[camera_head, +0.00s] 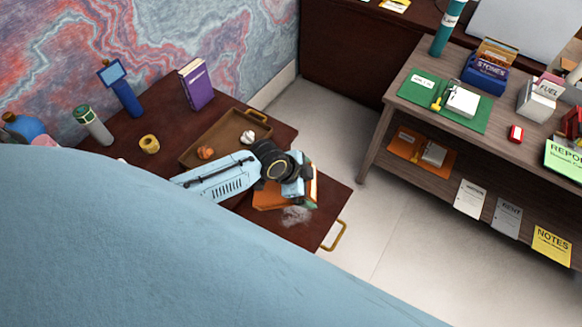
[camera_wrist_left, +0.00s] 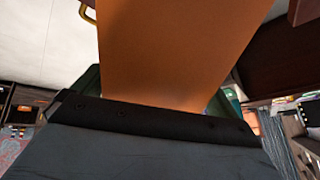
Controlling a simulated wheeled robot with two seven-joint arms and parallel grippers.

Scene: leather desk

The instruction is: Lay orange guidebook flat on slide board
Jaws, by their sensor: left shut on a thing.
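My left gripper (camera_head: 297,184) is shut on the orange guidebook (camera_head: 268,202), above the dark brown slide board (camera_head: 300,238) at the desk's right end. The guidebook is partly hidden by the gripper and wrist. Its broad orange face (camera_wrist_left: 180,50) fills the middle of the left wrist view, running up from between the jaws. I cannot tell whether the book touches the board. The slide board has a brass handle (camera_head: 338,237) on its right edge and a pale smudge on its surface. My right gripper is not in view.
A wooden tray (camera_head: 217,140) with small orange and white objects lies behind my left arm. A purple book (camera_head: 196,84), a blue stand (camera_head: 120,90), a grey-green cylinder (camera_head: 92,125) and a yellow cup (camera_head: 149,144) stand on the desk. A shelved table (camera_head: 395,95) is at right, across open floor.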

